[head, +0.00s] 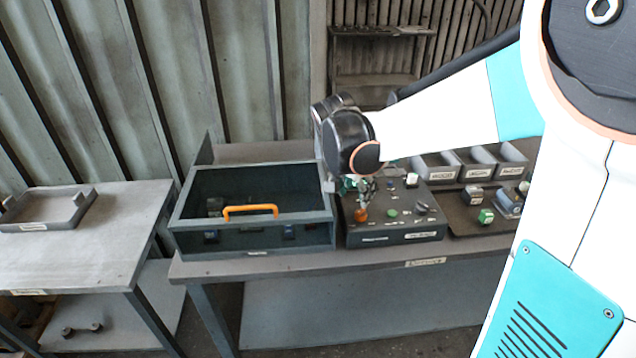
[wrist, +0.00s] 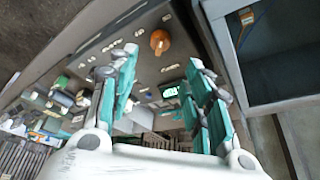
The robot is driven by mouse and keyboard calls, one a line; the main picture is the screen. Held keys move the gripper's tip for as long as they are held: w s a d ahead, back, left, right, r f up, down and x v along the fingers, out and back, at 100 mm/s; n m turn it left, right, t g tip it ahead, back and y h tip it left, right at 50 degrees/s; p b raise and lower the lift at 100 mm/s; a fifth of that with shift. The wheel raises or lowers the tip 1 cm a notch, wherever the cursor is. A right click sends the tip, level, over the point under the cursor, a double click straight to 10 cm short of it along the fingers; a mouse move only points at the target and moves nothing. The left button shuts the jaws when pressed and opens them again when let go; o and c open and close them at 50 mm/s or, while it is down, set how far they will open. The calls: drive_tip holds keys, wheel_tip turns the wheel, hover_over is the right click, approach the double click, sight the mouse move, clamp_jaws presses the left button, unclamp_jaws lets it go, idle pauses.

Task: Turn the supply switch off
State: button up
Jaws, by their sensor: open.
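A dark control panel (head: 396,238) sits on the bench, with an orange knob (head: 362,215), a green button (head: 392,212) and a dark switch (head: 421,208) on its top. I cannot read which control is labelled supply. My gripper (head: 352,186) is above the panel's left part, close to the orange knob, and partly hides the panel top. In the wrist view my gripper (wrist: 161,58) is open with nothing held. There the orange knob (wrist: 160,41) shows beyond the fingertips, and a lit green display (wrist: 170,91) shows between the fingers. Contact with the knob cannot be told.
An open grey-green housing (head: 180,224) with an orange handle (head: 250,209) stands directly left of the panel. Grey bins (head: 436,168) and a small green block (head: 486,216) are to the right. A side table (head: 90,250) at left holds a shallow tray (head: 45,209).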

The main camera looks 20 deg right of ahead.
sight(361, 210)
drive_tip(key=b+x, duration=0.2)
drive_tip(key=x, duration=0.7)
drive_tip(key=shift+f+b, duration=0.25)
drive_tip(key=shift+b, duration=0.15)
drive_tip(key=c, duration=1)
